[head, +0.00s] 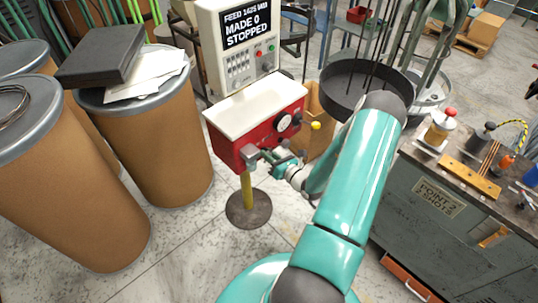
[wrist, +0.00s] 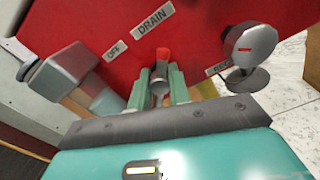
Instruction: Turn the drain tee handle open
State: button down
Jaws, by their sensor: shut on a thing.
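The drain tee handle (wrist: 161,56) shows in the wrist view as a small red-tipped, grey piece below the white DRAIN label (wrist: 152,34). My gripper (wrist: 160,84) is shut on it, one green finger on each side; the fingers hide much of the handle. An OFF label (wrist: 115,52) sits to the left of it on the red panel. In the head view my gripper (head: 282,163) is at the lower front of the red box (head: 258,118), and the handle is too small to make out. Which way the handle points is hard to tell.
A round grey knob (wrist: 250,45) with a red mark stands close to the right of my fingers. A grey block (wrist: 68,65) juts out at the left. Brown drums (head: 150,135) stand left; a workbench (head: 440,205) stands right.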

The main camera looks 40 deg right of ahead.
jog(key=shift+m, duration=0.5)
jog(key=c, duration=1.3)
grip_release()
jog(key=s, duration=1.3)
jog(key=shift+s+d, duration=0.2)
jog(key=shift+s, duration=0.2)
